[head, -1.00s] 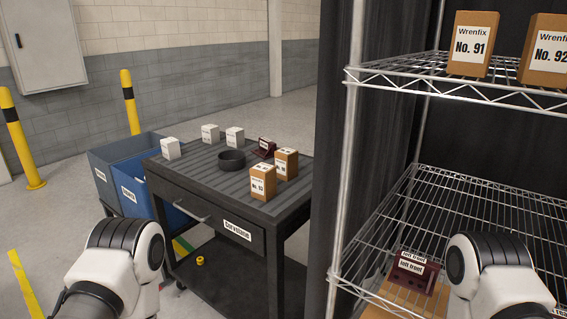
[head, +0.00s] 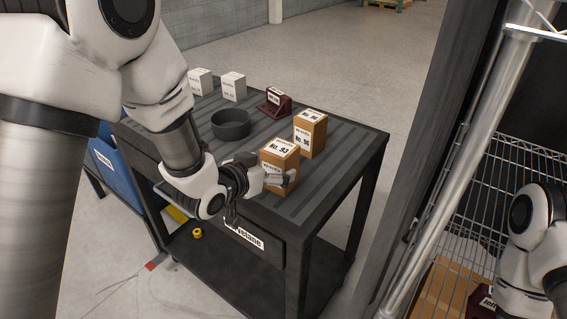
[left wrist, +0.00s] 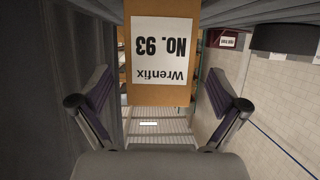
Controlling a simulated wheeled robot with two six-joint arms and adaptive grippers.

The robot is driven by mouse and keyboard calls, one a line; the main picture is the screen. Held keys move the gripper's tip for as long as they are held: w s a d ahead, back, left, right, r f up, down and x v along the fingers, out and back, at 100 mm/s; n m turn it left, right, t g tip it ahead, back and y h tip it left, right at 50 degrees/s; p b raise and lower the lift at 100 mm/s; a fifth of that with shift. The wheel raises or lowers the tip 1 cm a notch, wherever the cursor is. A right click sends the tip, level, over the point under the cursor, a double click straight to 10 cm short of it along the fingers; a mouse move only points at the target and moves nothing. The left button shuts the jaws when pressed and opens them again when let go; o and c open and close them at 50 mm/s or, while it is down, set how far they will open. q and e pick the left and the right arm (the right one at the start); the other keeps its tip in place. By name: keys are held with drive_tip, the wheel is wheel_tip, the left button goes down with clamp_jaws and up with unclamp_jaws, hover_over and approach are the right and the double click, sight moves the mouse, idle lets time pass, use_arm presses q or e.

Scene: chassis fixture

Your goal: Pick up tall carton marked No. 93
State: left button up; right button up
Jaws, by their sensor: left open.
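The tall carton marked No. 93 (head: 279,163) is a brown box with a white label, upright near the front edge of the dark cart's top. In the left wrist view the carton (left wrist: 161,95) appears upside down, between and beyond the fingers. My left gripper (head: 278,181) is at the carton's near side, low beside it. In the left wrist view the gripper (left wrist: 158,112) is open, with one finger on each side and visible gaps to the carton. The right gripper is out of view; only part of my right arm shows at the right edge.
A similar brown carton marked No. 90 (head: 310,133) stands just behind. The cart (head: 345,146) also holds a black round bowl (head: 231,124), a dark red bracket (head: 274,102) and small white boxes (head: 233,86). A wire shelf (head: 502,165) with a metal post stands at right.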

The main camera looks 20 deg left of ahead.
use_arm(q)
drive_tip(key=x, duration=0.4)
drive_tip(key=shift+w+d, duration=0.1)
drive_tip(key=shift+w, duration=0.1)
drive_tip(key=shift+s, duration=0.1)
drive_tip(key=c, duration=1.6)
drive_tip(key=shift+o, duration=0.2)
drive_tip(key=shift+p, duration=0.3)
